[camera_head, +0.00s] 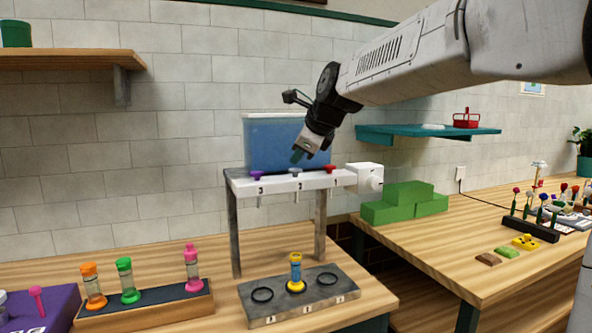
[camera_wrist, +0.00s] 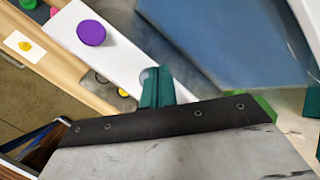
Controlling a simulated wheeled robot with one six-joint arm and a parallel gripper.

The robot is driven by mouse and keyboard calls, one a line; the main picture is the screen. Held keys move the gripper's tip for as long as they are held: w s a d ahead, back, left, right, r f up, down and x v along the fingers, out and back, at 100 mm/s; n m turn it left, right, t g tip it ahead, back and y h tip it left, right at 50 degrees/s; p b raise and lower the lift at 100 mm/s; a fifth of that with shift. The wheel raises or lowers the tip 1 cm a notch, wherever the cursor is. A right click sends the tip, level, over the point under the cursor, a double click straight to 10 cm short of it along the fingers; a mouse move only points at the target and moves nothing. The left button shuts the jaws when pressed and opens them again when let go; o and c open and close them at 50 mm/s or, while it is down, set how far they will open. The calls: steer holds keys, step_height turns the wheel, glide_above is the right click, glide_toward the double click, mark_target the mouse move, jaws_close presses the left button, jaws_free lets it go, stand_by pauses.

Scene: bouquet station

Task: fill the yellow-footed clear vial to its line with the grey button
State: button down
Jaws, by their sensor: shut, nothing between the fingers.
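The yellow-footed clear vial (camera_head: 295,273) stands upright at the middle place of the grey base plate (camera_head: 338,299). Its body looks bluish, but its fill line is too small to make out. The grey button (camera_head: 295,172) is the middle one on top of the white dispenser bar (camera_head: 285,184), between a purple button (camera_head: 256,175) and a red one (camera_head: 329,169). My gripper (camera_head: 298,156) is shut and empty, pointing down just above the grey button; I cannot tell whether it touches. In the wrist view, the teal fingertips (camera_wrist: 156,88) largely hide that button, and the purple button (camera_wrist: 91,33) is clear.
A blue tank (camera_head: 270,145) stands behind the bar. Empty rings (camera_head: 262,294) flank the vial. A wooden rack (camera_head: 145,307) with orange, green and pink vials stands left. Green blocks (camera_head: 405,203) and a flower rack (camera_head: 528,229) are on the right table.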

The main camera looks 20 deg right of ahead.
mark_target(298, 170)
steer(key=shift+r, duration=0.25)
steer(key=shift+r, duration=2.45)
